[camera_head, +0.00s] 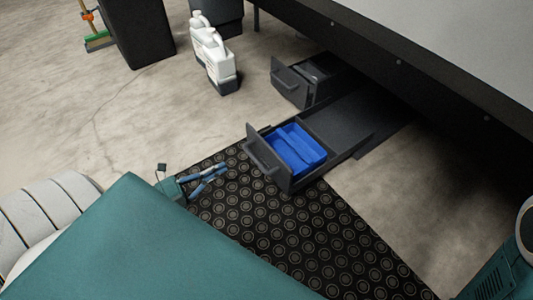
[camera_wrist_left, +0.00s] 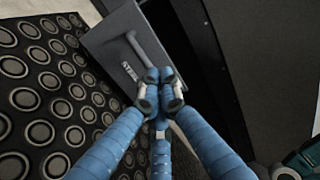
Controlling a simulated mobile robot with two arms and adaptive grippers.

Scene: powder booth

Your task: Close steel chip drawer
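The steel chip drawer (camera_head: 268,160) is pulled out from under the dark bench, with a blue bin (camera_head: 298,148) in it. In the left wrist view its grey front (camera_wrist_left: 118,42) carries a "STEEL" label and a bar handle (camera_wrist_left: 142,52). My left gripper (camera_head: 222,172) is left of that front, low over the mat and apart from it in the head view. In the wrist view its blue fingers (camera_wrist_left: 161,90) converge with tips together and nothing visible between them, overlapping the lower edge of the front. My right gripper is out of view.
A second dark drawer (camera_head: 290,84) stands pulled out farther back. White jugs (camera_head: 213,50) stand on the floor beyond, near a dark bin (camera_head: 138,30) and a broom (camera_head: 97,40). A patterned black mat (camera_head: 290,225) covers the floor in front. The bench edge (camera_head: 400,62) overhangs the right.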

